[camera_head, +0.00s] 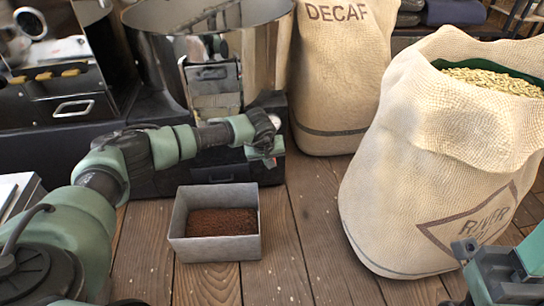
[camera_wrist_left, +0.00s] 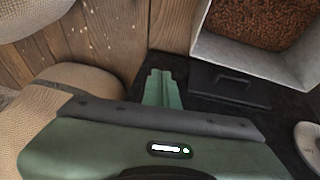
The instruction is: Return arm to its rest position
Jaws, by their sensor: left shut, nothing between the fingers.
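My left arm comes in from the left in the head view and reaches over to the machine's front. Its gripper (camera_head: 266,150) is shut and empty, above and behind the right back corner of a grey metal bin (camera_head: 213,249). In the left wrist view the shut green fingers (camera_wrist_left: 162,88) point toward the plank floor, with nothing between them. The bin also shows there at the top right (camera_wrist_left: 245,55), holding brown grounds or small beans. Part of my right gripper (camera_head: 490,270) shows at the bottom right; its fingertips are not clear.
A dark roasting machine with a shiny drum (camera_head: 205,60) stands behind the bin. A DECAF sack (camera_head: 335,85) stands at the back, and an open sack of pale beans (camera_head: 430,160) stands at the right. Plank floor (camera_head: 305,235) is clear between bin and sack.

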